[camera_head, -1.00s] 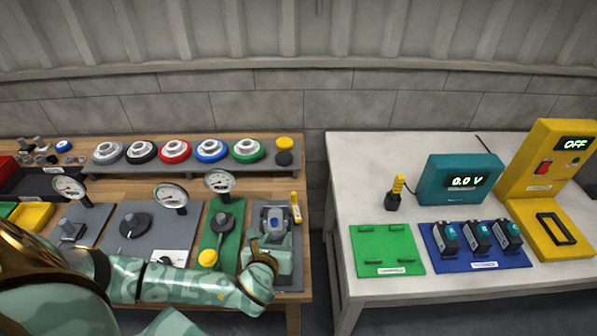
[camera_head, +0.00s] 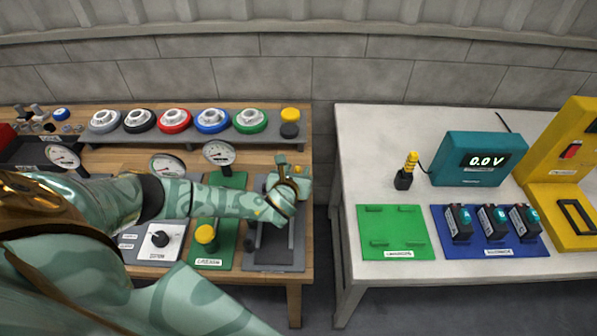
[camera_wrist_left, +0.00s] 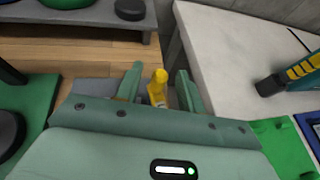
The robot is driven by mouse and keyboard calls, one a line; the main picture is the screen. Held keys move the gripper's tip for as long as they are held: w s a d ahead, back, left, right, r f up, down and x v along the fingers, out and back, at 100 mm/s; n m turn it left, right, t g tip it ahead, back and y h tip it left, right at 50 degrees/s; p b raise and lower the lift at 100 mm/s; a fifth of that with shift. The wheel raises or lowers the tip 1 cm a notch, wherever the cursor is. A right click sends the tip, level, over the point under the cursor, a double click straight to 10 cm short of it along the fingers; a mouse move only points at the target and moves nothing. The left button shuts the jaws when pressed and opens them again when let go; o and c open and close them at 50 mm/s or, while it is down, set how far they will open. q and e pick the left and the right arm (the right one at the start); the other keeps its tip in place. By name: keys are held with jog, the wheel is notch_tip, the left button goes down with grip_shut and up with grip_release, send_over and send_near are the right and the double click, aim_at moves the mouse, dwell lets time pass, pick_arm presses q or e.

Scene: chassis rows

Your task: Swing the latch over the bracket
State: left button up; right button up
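A yellow-tipped upright piece, which looks like the latch handle (camera_wrist_left: 158,86), stands at the right side of a dark grey plate (camera_head: 262,266) at the wooden bench's right end. My left gripper (camera_wrist_left: 160,84) is open, its two green fingers on either side of the yellow piece with a gap on both sides. In the head view my left gripper (camera_head: 287,180) hides most of this piece and the far part of the plate. I cannot make out the bracket clearly. My right gripper is not in view.
A green plate with a yellow button (camera_head: 205,234) and a gauge (camera_head: 218,153) stand left of the grey plate. A shelf of coloured round knobs (camera_head: 211,121) runs behind. A gap separates the bench from the white table (camera_head: 375,140) at right.

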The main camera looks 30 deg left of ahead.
pick_arm(q)
jog(key=shift+x, duration=0.8)
jog(key=shift+w, duration=0.15)
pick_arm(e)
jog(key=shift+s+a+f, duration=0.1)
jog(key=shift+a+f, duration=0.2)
pick_arm(q)
grip_shut()
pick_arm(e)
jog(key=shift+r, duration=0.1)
